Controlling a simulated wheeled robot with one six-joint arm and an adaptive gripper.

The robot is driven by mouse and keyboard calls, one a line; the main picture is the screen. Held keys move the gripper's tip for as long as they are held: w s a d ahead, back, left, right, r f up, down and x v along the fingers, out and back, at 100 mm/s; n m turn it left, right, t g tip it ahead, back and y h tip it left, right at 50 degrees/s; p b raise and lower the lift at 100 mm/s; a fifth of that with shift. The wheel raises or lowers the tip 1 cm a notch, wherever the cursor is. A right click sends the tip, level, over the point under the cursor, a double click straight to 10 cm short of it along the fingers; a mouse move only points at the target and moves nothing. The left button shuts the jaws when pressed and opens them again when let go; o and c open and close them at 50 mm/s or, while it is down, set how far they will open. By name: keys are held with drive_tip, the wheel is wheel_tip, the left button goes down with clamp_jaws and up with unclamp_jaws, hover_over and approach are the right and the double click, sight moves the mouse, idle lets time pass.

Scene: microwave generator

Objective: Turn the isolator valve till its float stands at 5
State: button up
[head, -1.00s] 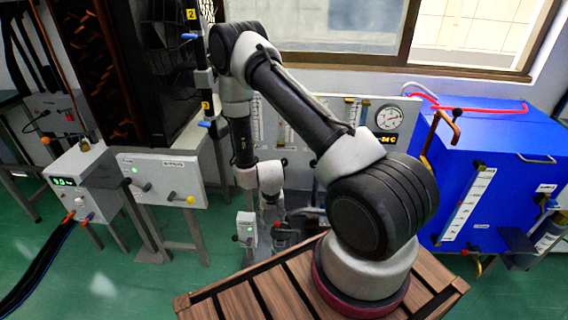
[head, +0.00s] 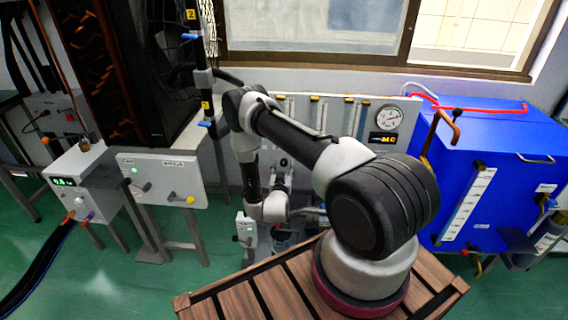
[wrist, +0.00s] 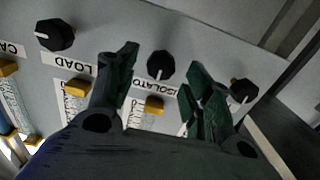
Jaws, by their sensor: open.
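In the wrist view the isolator valve is a black knob (wrist: 160,65) on a grey panel, above the partly covered label "ISOLATO". My gripper (wrist: 163,58) is open, with one dark finger on each side of this knob. I cannot tell whether either finger touches it. A yellow block (wrist: 154,104) sits below the label on the isolator's scale, partly behind my gripper. The float and its reading cannot be made out. In the head view the grey panel (head: 400,140) stands under the window, and my arm hides much of it.
A knob (wrist: 56,35) above the "LOAD" label is on the left, and another knob (wrist: 242,91) is close to the right finger. The head view shows a round gauge (head: 389,117) on the panel, a blue tank (head: 500,150) at right and a white control box (head: 165,180) at left.

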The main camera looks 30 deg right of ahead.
sight(284, 163)
drive_tip(key=shift+x, duration=1.9)
drive_tip(key=shift+c, duration=0.2)
drive_tip(key=c, duration=1)
drive_tip(key=shift+n, duration=0.4)
drive_tip(key=o, duration=1)
drive_tip(key=shift+o, duration=0.2)
